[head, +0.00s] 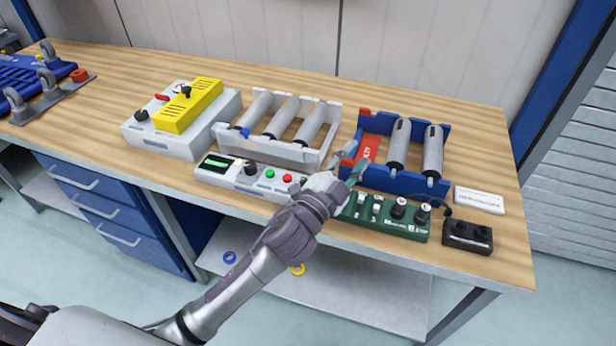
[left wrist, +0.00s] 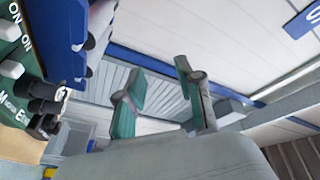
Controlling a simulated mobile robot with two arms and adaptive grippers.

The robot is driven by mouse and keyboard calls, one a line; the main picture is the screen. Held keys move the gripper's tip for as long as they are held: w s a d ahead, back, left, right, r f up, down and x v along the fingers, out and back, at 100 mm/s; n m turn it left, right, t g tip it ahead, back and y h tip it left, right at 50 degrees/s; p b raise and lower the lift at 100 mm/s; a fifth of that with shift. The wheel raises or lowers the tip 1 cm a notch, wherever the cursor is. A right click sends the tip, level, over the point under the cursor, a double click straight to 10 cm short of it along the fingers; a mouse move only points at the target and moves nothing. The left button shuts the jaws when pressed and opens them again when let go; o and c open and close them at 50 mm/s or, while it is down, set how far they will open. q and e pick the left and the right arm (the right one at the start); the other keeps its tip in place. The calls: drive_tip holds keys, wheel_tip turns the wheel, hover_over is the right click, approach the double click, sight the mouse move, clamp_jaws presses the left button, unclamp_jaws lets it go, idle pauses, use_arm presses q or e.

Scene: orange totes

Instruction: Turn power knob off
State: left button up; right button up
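The label of the power knob is too small to read. My left gripper (head: 352,162) is over the join of the two panels, partly hiding both. Its teal-padded fingers are apart and empty in the left wrist view (left wrist: 158,80). My right gripper is out of view.
A blue rack (head: 385,180) and a white rack (head: 275,152) hold grey cylinders behind the panels. A white and yellow box (head: 188,105) stands at left. The bench's back strip is clear.

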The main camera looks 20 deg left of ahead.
use_arm(q)
drive_tip(key=s+d+r+m+g+h, duration=0.2)
drive_tip(key=d+r+m+g+h, duration=0.2)
drive_tip(key=d+m+g+h, duration=0.6)
drive_tip(key=s+d+r+m+g+h, duration=0.25)
drive_tip(key=d+r+m, duration=0.25)
drive_tip(key=m, duration=0.9)
drive_tip(key=w+a+f+m+g+y, duration=0.3)
drive_tip(key=a+f+m+g+y, duration=0.4)
drive_tip(key=a+f+m+y, duration=0.3)
drive_tip(key=w+a+r+n+t+y, duration=0.15)
drive_tip(key=a+y, duration=0.25)
drive_tip(key=a, duration=0.4)
drive_tip(key=w+a+r+n+y, duration=0.1)
drive_tip(key=w+a+r+y, duration=0.15)
drive_tip(key=a+y, duration=0.4)
drive_tip(key=shift+m+h, duration=0.25)
drive_tip(key=shift+h, duration=0.55)
drive_tip(key=f+p, duration=0.1)
drive_tip(key=f, duration=0.3)
drive_tip(key=f+p, duration=0.1)
drive_tip(key=f, duration=0.4)
drive_tip(key=a+f+p, duration=0.1)
drive_tip(key=f, duration=0.4)
drive_tip(key=shift+w+f, duration=0.1)
drive_tip(key=shift+w, duration=0.05)
